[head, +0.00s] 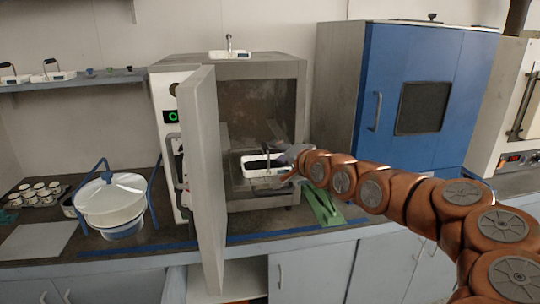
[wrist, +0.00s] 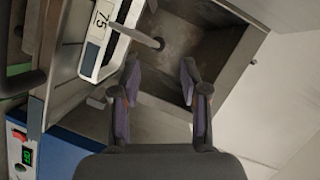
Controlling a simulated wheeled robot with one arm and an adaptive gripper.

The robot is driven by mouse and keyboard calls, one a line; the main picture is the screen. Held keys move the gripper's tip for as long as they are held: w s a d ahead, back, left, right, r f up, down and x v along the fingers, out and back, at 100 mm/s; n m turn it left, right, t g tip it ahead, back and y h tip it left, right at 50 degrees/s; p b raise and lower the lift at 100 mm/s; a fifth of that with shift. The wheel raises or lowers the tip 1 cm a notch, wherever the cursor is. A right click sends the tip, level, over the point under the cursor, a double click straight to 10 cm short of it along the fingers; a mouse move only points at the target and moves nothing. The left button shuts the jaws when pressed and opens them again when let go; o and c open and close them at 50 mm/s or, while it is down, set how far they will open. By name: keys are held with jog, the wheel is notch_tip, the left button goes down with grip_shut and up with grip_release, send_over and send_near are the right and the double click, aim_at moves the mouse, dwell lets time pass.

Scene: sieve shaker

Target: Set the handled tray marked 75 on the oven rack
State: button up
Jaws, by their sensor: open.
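The white handled tray (head: 262,172) with dark contents is inside the open oven (head: 256,65), at the rack level. In the wrist view the tray (wrist: 95,47) shows its label 75 and a grey handle, at upper left. My gripper (head: 286,158) reaches into the oven mouth from the right, close beside the tray. In the wrist view my gripper (wrist: 160,72) has its fingers apart with nothing between them. The tray is outside the fingers, to their left. The rack is mostly hidden, and I cannot tell exactly how the tray rests on it.
The oven door (head: 208,180) stands wide open toward me, left of the opening. A green object (head: 322,206) lies on the counter right of the oven. A blue cabinet (head: 428,85) stands to the right. Another handled tray (head: 230,54) sits on the oven top.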

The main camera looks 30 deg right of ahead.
jog(key=shift+s+a+r+b, duration=0.15)
jog(key=shift+s+b, duration=0.15)
jog(key=shift+s, duration=0.75)
jog(key=shift+s+a+r+b, duration=0.15)
jog(key=shift+s+b, duration=0.15)
jog(key=shift+s, duration=0.7)
jog(key=shift+d, duration=0.15)
jog(key=s+a+f+n+g+y, duration=0.1)
jog(key=s+a+f+n+g, duration=0.1)
jog(key=a+f+n, duration=0.3)
jog(key=s+a+f+g+y, duration=0.1)
jog(key=s+a+f+g, duration=0.15)
jog(key=a, duration=0.45)
jog(key=s+a+f+n+g+y, duration=0.1)
jog(key=s+a+f+n+g, duration=0.15)
jog(key=a, duration=0.35)
jog(key=s+a+f+n+g, duration=0.2)
jog(key=s+a+f+g, duration=0.1)
jog(key=s, duration=0.6)
jog(key=s+a+f+n+g+h, duration=0.1)
jog(key=s+a+f+n+g, duration=0.1)
jog(key=s, duration=0.7)
jog(key=s+a+f+n+g+h, duration=0.1)
jog(key=s+a+f+g, duration=0.3)
jog(key=s, duration=0.5)
jog(key=shift+s+a+n+g, duration=0.25)
jog(key=shift+s+n+g, duration=0.25)
jog(key=shift+g, duration=0.4)
jog(key=shift+f, duration=0.1)
jog(key=shift+a, duration=0.1)
